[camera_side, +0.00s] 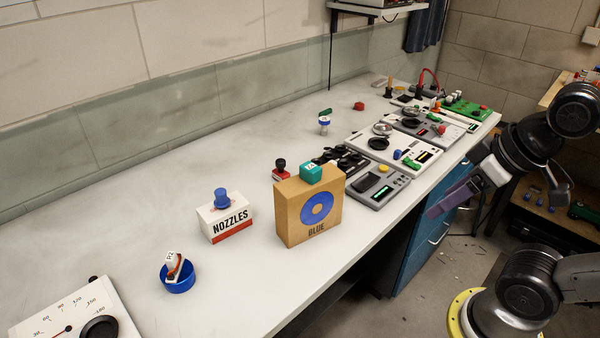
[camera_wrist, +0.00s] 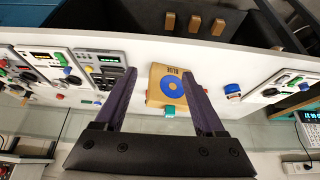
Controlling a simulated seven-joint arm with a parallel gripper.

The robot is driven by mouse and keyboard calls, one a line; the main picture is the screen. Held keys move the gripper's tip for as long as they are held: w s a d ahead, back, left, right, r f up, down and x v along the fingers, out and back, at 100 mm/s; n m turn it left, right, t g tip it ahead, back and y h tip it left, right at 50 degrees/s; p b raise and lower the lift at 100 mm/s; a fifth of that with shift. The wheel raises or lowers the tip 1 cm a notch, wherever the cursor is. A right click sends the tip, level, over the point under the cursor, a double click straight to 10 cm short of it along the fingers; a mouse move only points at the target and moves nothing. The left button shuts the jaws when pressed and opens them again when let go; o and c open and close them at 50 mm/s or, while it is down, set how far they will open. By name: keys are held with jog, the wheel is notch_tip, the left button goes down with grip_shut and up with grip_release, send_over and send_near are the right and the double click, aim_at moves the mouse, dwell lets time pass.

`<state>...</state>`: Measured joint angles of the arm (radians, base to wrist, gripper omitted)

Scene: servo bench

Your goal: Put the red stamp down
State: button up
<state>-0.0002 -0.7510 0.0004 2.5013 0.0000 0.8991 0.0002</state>
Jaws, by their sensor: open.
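The red stamp (camera_side: 281,175), with a red base and a black knob, shows at the back left of the brown box (camera_side: 293,218) with a blue ring in the side view. The box hides its lower part, so I cannot tell whether it stands on the bench or touches the box. I cannot make it out surely in the wrist view. A teal block (camera_side: 311,173) sits on the box; it also shows in the wrist view (camera_wrist: 169,110). My gripper (camera_wrist: 158,73) is open and empty, its purple fingers spread; in the side view it hangs off the bench's right front edge.
A NOZZLES box (camera_side: 229,222) carries a blue knobbed piece (camera_side: 221,198). A blue bowl (camera_side: 178,284) holds a white and red piece. A dial (camera_side: 75,322) lies at near left. Scales and meters (camera_side: 380,186) crowd the right part.

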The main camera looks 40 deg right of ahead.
jog(key=w+d+r+t+h, duration=0.1)
jog(key=w+d+r+t, duration=0.1)
jog(key=w+r+t, duration=0.95)
jog(key=w+r+n+g, duration=0.1)
jog(key=w+r, duration=0.1)
jog(key=w, duration=0.5)
jog(key=w+r+n+g, duration=0.1)
jog(key=w+r, duration=0.2)
jog(key=w, duration=0.3)
jog(key=n+g+y, duration=0.2)
jog(key=y, duration=0.4)
send_over(281, 160)
jog(key=s+d, duration=0.1)
jog(key=s, duration=0.2)
notch_tip(281, 160, down, 26)
jog(key=f, duration=0.3)
jog(key=shift+w+f, duration=0.25)
jog(key=shift+f, duration=0.15)
notch_tip(281, 160, down, 3)
jog(key=shift+r, duration=0.2)
jog(key=shift+w+a+f+n, duration=0.2)
jog(key=shift+w+f, duration=0.1)
jog(key=shift+w, duration=0.15)
jog(key=shift+w+a+f+n, duration=0.1)
jog(key=shift+w+a+f, duration=0.05)
jog(key=shift+w+f, duration=0.2)
jog(key=shift+w+a, duration=0.2)
jog(key=shift+w, duration=0.3)
grip_shut()
